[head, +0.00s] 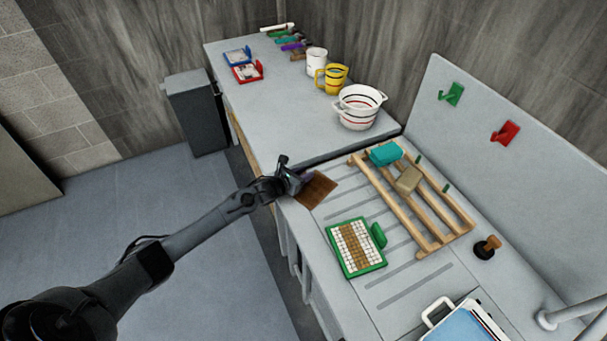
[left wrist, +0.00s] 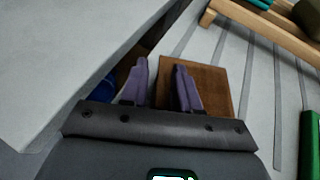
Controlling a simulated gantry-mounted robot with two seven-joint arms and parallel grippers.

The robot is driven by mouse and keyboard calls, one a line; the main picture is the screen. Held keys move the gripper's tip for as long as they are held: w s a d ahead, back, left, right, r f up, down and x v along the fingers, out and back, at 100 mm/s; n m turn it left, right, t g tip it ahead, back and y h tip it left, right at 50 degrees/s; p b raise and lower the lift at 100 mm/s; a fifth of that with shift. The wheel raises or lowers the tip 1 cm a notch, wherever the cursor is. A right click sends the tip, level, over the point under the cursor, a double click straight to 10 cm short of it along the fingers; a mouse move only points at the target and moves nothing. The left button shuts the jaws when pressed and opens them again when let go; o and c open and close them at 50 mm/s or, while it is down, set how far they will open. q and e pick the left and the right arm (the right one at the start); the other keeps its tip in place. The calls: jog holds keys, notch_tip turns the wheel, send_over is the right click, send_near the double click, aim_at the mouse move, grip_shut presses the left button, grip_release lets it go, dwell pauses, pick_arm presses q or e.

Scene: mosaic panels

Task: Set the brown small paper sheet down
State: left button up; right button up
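The brown small paper sheet (head: 317,191) lies flat, or nearly so, at the near left end of the grooved drainboard. In the left wrist view the sheet (left wrist: 213,78) shows its face behind my fingers. My left gripper (head: 297,182) is at the sheet's left edge. Its two purple-grey fingers (left wrist: 162,85) stand apart, one in front of the sheet and one just left of it. No sheet is seen pinched between them. Whether the fingertips touch the sheet cannot be told. My right gripper is not in view.
A green-framed mosaic panel (head: 337,238) lies on the drainboard (head: 400,290). A wooden rack (head: 427,246) holds a teal block (head: 384,154) and a tan one (head: 408,180). A white bowl (head: 358,122) and yellow cup (head: 334,74) stand on the counter (head: 270,110). A grey bin (head: 197,115) stands left.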

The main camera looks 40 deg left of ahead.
pick_arm(q)
jog(key=shift+o, duration=0.3)
jog(key=shift+r, duration=0.1)
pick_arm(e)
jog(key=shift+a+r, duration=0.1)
pick_arm(q)
jog(key=shift+r, duration=0.15)
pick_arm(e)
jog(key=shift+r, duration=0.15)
pick_arm(q)
jog(key=p+v, duration=0.1)
jog(key=v, duration=1)
jog(key=shift+s+r+p, duration=0.1)
jog(key=shift+s+p, duration=0.2)
jog(key=shift+p, duration=0.1)
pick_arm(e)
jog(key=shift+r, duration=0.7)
pick_arm(q)
jog(key=shift+s+r, duration=0.1)
jog(key=shift+s, duration=0.05)
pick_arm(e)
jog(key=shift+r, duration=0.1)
